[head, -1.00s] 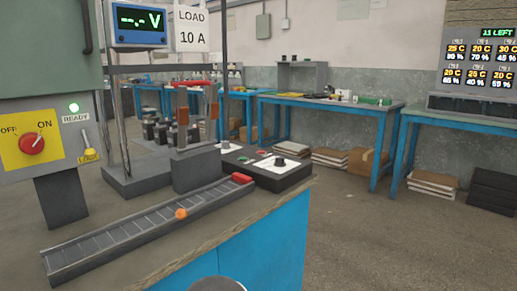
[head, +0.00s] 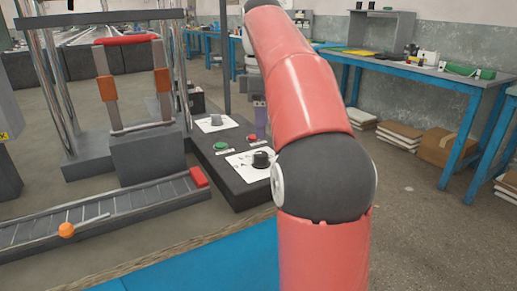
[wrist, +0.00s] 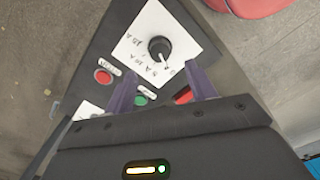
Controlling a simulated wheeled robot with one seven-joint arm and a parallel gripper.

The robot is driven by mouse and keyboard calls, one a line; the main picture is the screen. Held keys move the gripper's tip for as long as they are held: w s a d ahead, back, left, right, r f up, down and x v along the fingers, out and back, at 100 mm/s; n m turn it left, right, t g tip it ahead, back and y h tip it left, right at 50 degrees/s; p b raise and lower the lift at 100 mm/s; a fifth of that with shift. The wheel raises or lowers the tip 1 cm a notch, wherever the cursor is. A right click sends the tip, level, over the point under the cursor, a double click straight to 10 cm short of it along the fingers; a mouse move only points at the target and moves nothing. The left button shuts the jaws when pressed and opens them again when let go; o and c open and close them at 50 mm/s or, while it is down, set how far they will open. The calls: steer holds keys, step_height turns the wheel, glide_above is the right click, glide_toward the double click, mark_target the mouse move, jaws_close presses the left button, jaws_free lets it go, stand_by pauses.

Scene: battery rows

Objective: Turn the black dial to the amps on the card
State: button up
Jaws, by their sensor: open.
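The black dial (head: 262,159) stands on a white scale plate on the dark control box (head: 236,188), just left of my red arm in the head view. In the wrist view the black dial (wrist: 159,48) is near the top centre, with amp markings around it that are hard to read. A pale mark shows on its lower side. My gripper (wrist: 161,78) is open, its two purple fingers apart with nothing between them. The dial appears beyond the fingertips, not between them. In the head view my arm hides most of the gripper. The card is out of view now.
A grey knob (head: 216,120), a green button (head: 221,146) and a red button (head: 251,137) share the box. A clamp with a red handle (head: 127,39) stands left. A slotted rail (head: 110,215) with an orange knob lies in front.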

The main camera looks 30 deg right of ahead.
mark_target(261, 154)
step_height(261, 154, down, 8)
steer(key=b, duration=0.3)
steer(key=shift+r, duration=0.15)
steer(key=c, duration=1)
